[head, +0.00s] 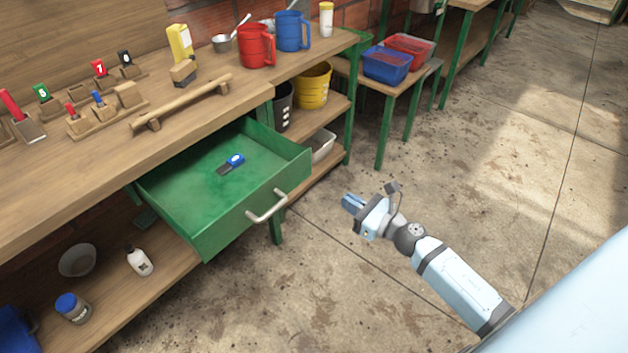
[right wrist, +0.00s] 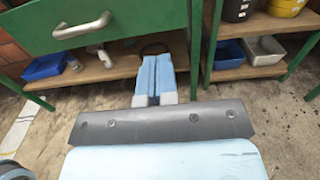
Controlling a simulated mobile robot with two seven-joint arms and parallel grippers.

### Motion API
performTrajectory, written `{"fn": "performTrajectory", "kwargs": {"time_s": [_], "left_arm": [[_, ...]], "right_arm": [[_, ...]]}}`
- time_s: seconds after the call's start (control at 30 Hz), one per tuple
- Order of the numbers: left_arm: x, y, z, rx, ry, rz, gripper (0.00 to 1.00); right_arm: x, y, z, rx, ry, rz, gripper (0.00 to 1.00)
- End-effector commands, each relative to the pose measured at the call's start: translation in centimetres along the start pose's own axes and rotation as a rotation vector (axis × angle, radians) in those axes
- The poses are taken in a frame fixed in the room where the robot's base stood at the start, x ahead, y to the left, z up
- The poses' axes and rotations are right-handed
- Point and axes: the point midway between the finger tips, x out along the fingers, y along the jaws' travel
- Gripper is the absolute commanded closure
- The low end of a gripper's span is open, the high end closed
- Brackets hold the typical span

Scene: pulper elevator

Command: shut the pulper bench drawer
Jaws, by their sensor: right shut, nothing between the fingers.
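The green pulper bench drawer (head: 210,229) stands pulled out under the wooden bench in the head view. Its front panel carries a pale bar handle (head: 267,207). A small blue-and-dark item (head: 232,164) lies inside the drawer. My right gripper (head: 350,201) is shut and empty, to the right of the drawer front and apart from the handle. In the right wrist view its fingers (right wrist: 155,80) point toward the bench, with the drawer front (right wrist: 130,20) and handle (right wrist: 82,27) up and to the left. My left gripper is not in view.
The wooden bench top (head: 60,190) holds a red jug (head: 256,46), a blue jug (head: 292,31) and numbered blocks. A lower shelf (head: 130,290) holds a white bottle (head: 139,262) and a jar (head: 72,308). The concrete floor (head: 450,170) right of the drawer is clear.

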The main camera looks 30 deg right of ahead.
Motion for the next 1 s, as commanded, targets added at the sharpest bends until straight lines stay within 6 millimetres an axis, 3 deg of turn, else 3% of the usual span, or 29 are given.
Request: {"fn": "performTrajectory", "kwargs": {"time_s": [0.2, 0.6, 0.8, 1.0], "left_arm": [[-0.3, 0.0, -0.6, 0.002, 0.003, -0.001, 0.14], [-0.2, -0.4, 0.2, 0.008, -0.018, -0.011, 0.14], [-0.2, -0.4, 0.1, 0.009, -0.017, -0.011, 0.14], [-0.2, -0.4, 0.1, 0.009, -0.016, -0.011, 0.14]], "right_arm": [[3.6, -0.1, 0.4, 0.003, -0.003, 0.000, 1.00], [11.5, 0.0, 0.2, 0.007, -0.001, -0.002, 1.00], [13.2, 0.0, 0.2, 0.007, -0.001, -0.002, 1.00], [13.5, 0.0, 0.1, 0.007, 0.000, -0.002, 1.00]]}}
